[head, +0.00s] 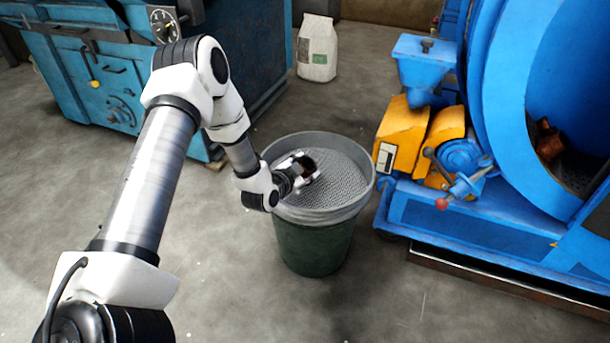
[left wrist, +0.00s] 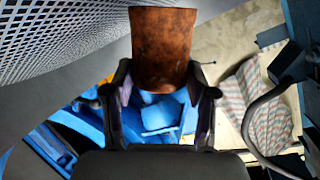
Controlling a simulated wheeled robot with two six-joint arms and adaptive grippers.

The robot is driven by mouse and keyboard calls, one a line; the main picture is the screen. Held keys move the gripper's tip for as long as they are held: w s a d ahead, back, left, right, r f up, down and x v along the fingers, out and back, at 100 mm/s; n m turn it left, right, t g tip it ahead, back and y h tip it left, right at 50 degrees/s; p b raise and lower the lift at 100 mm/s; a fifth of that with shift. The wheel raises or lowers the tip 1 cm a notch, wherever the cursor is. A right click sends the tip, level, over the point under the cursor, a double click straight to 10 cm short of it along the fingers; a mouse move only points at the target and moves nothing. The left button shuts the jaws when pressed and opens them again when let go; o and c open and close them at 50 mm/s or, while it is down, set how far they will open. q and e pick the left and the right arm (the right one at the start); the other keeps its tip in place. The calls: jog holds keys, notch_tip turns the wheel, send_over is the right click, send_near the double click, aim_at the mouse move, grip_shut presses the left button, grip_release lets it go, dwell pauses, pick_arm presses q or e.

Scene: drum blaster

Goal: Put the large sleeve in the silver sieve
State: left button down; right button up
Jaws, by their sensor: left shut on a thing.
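The silver sieve (head: 340,183) is a round grey pan with a mesh floor, resting on top of a dark green bin. My left gripper (head: 304,170) is over the left part of the sieve, inside its rim outline. In the left wrist view, my left gripper (left wrist: 160,88) is shut on a rusty brown cylindrical sleeve (left wrist: 163,45). The sieve's mesh (left wrist: 60,35) shows at the upper left of that view, close to the sleeve. In the head view the sleeve is mostly hidden by the gripper; I cannot tell whether it touches the mesh. My right gripper is not in view.
The green bin (head: 314,246) stands on the concrete floor. A large blue drum machine (head: 505,90) with an orange motor cover (head: 400,137) is close on the right. Rusty parts (head: 549,142) lie inside its drum. A white bag (head: 317,50) stands behind. Floor in front is clear.

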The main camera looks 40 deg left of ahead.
pick_arm(q)
jog(key=shift+f, duration=0.25)
jog(key=shift+f, duration=0.15)
jog(key=shift+c, duration=1.7)
grip_release()
jog(key=shift+s+r+p, duration=0.25)
jog(key=shift+s+p, duration=0.05)
jog(key=shift+p, duration=0.05)
jog(key=p+v, duration=0.4)
jog(key=v, duration=0.7)
jog(key=shift+s+d+r+p, duration=0.1)
jog(key=shift+s+d+p, duration=0.05)
jog(key=shift+p, duration=0.15)
